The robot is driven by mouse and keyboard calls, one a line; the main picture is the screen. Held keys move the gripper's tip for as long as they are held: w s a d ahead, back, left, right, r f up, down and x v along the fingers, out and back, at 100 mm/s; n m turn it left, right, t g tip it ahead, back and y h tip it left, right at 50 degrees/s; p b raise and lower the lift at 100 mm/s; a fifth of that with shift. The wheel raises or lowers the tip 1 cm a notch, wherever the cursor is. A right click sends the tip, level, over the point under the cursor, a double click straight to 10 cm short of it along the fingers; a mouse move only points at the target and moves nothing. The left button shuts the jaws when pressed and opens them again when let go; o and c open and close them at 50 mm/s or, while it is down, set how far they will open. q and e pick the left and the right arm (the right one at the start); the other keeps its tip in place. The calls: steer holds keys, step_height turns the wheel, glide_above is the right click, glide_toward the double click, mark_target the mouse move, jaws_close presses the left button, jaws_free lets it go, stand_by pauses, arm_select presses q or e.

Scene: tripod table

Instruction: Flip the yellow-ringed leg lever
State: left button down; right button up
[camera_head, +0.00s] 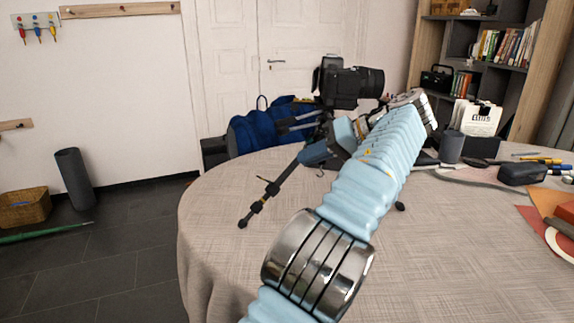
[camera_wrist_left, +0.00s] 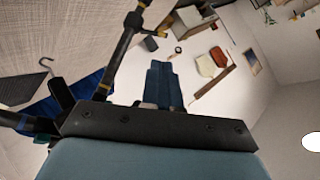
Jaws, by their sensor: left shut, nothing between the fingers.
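A black camera (camera_head: 347,84) sits on top of a dark tripod that stands on the round table (camera_head: 225,190). One tripod leg (camera_head: 268,197) reaches down to the left with its foot on the cloth; it also shows in the left wrist view (camera_wrist_left: 124,48). Small yellow marks show on tripod parts there, but I cannot tell which is the ringed lever. My left gripper (camera_head: 307,158) is shut and empty, beside or over the upper part of this leg; contact is unclear. Its closed blue fingers show in the wrist view (camera_wrist_left: 163,84). My light blue arm hides much of the tripod.
A blue backpack (camera_head: 262,130) is behind the table. A dark cup (camera_head: 451,147), a black case (camera_head: 522,174) and coloured papers (camera_head: 545,203) lie at the right of the table. The cloth left of the leg is clear.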

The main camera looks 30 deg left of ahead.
arm_select(q)
steer(key=b+x, duration=0.2)
steer(key=x, duration=0.7)
steer(key=shift+a+f, duration=0.2)
steer(key=shift+a, duration=0.05)
steer(key=shift+s, duration=0.1)
